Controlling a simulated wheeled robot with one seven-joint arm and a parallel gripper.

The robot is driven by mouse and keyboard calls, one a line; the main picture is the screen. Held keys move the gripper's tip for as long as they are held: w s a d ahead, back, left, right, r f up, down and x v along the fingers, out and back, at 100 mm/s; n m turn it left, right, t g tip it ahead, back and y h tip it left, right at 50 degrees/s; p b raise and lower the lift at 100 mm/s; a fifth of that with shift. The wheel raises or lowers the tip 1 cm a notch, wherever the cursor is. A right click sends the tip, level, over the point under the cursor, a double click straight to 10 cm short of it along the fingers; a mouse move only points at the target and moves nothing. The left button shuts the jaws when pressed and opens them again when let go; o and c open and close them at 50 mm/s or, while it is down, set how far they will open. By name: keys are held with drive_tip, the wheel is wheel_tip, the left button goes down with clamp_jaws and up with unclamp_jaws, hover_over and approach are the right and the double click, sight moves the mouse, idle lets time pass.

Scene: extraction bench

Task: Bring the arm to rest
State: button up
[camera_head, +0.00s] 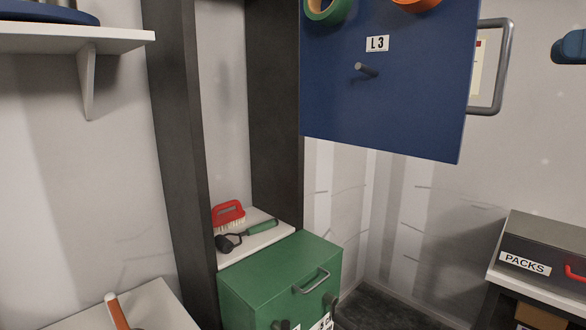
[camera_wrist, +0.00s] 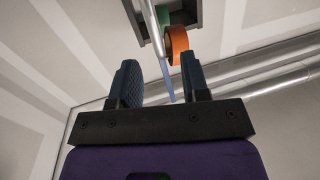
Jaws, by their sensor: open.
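My gripper (camera_wrist: 160,78) shows in the wrist view with its two dark blue fingers apart. Nothing is held between them. Beyond the fingertips, the blue board (camera_wrist: 163,50) appears nearly edge-on, with an orange tape roll (camera_wrist: 178,42) beside it. I cannot judge the distance from the fingers to the board. In the head view my arm is not clearly seen; a dark blue shape (camera_head: 570,47) at the right edge may be part of it, but I cannot tell.
The blue board (camera_head: 385,105), labelled L3, hangs at upper middle with a peg, tape rolls and a grey handle (camera_head: 495,75). Below stands a green cabinet (camera_head: 280,275) beside a brush (camera_head: 229,212). A PACKS box (camera_head: 550,250) is at right, a white shelf (camera_head: 60,40) upper left.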

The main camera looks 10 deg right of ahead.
drive_tip(key=s+a+f+m+g+h, duration=0.2)
drive_tip(key=a+f+m+h, duration=0.1)
drive_tip(key=f, duration=0.5)
drive_tip(key=s+a+f+m+g+h, duration=0.2)
drive_tip(key=a+f+h, duration=0.3)
drive_tip(key=a+f, duration=0.3)
drive_tip(key=s+a+f+m+g+h, duration=0.2)
drive_tip(key=a+f+m+h, duration=0.2)
drive_tip(key=f, duration=0.4)
drive_tip(key=shift+s+a+f+h, duration=0.25)
drive_tip(key=shift+a+h, duration=0.25)
drive_tip(key=shift+a, duration=0.4)
